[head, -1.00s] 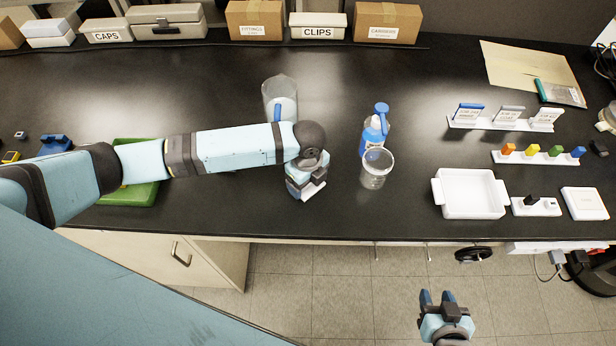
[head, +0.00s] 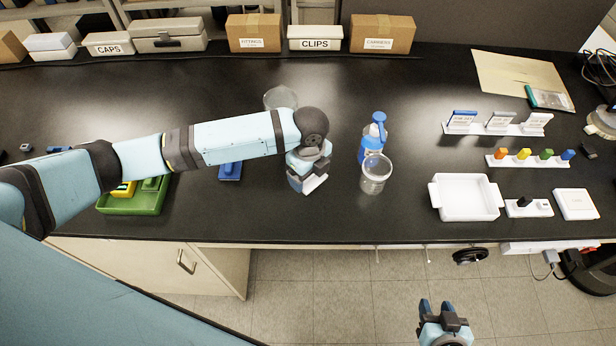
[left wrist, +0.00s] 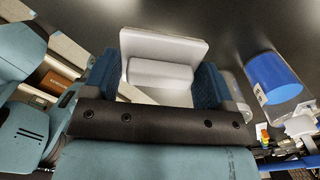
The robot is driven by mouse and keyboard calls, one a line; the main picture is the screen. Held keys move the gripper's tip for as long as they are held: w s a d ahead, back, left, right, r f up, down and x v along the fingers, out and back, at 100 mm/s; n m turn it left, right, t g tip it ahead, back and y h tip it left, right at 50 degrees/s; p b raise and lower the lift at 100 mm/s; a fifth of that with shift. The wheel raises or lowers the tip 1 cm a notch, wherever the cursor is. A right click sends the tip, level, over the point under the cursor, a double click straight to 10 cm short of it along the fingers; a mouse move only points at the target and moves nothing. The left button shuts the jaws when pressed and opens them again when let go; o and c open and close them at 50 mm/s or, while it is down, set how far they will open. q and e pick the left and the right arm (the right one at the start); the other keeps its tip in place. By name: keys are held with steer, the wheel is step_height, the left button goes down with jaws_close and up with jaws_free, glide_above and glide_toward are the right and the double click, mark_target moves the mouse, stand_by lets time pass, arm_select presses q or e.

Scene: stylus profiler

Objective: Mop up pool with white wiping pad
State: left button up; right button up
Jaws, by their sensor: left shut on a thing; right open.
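My left gripper (head: 307,187) is low over the dark bench near its front edge, fingers pointing down. It is shut on the white wiping pad (left wrist: 165,50), which shows between the blue fingers in the left wrist view. In the head view a white edge of the pad (head: 316,183) shows below the fingers; I cannot tell whether it touches the bench. No pool stands out; the arm and gripper hide part of the bench, and its glossy top shows reflections. My right gripper (head: 437,307) is open and empty, in front of the bench over the floor.
A clear beaker (head: 375,176) and a blue pump bottle (head: 372,145) stand close right of my left gripper. Another clear vessel (head: 281,98) stands behind my arm. A green tray (head: 150,204) lies left, a white tray (head: 466,214) right. The bench (head: 330,220) is clear in front.

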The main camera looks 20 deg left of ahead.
arm_select(q)
steer(key=shift+r, duration=0.3)
stand_by(0.6)
